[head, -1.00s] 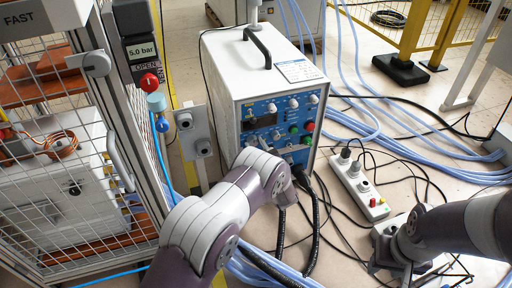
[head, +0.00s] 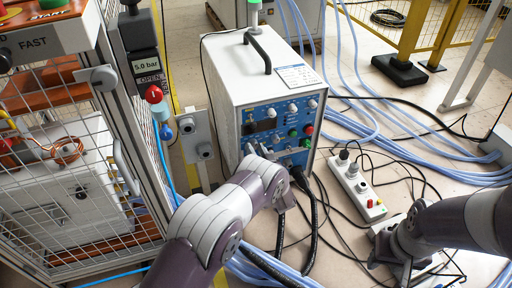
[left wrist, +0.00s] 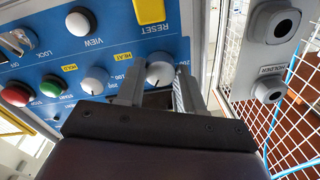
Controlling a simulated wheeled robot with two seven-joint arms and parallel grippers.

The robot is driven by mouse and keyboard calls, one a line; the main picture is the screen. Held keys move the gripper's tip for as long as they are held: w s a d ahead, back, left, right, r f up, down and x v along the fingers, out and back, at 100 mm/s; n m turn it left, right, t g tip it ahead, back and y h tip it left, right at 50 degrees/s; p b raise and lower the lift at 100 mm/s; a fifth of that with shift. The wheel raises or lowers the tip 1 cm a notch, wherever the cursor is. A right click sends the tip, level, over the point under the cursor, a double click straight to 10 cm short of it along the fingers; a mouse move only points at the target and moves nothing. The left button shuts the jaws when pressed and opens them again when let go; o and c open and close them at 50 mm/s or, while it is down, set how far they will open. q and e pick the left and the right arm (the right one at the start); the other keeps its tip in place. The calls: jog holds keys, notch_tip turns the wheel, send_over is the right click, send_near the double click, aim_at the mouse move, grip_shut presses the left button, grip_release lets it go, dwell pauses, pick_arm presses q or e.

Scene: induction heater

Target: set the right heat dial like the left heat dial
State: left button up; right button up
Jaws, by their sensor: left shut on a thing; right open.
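The induction heater (head: 235,80) is a white box with a blue control panel. In the left wrist view the panel appears upside down. My left gripper (left wrist: 160,92) is shut on a pale round dial (left wrist: 160,73) with a dark pointer line and a printed scale. Another pale dial (left wrist: 95,80) is beside it, to the left in the picture, near a yellow HEAT label (left wrist: 122,56). My right gripper (head: 393,262) is open, low at the lower right, away from the heater.
Green (left wrist: 51,86) and red (left wrist: 15,95) buttons sit close on the panel. A grey holder post (head: 195,135) stands left of the heater, next to a mesh cage (head: 70,165). A power strip (head: 358,185), black cables and blue hoses cover the floor to the right.

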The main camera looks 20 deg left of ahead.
pick_arm(q)
jog(key=shift+s+f+m+p, duration=0.1)
jog(key=shift+m+p, duration=0.9)
jog(key=shift+m, duration=3.8)
jog(key=o, duration=1)
jog(key=shift+o, duration=0.2)
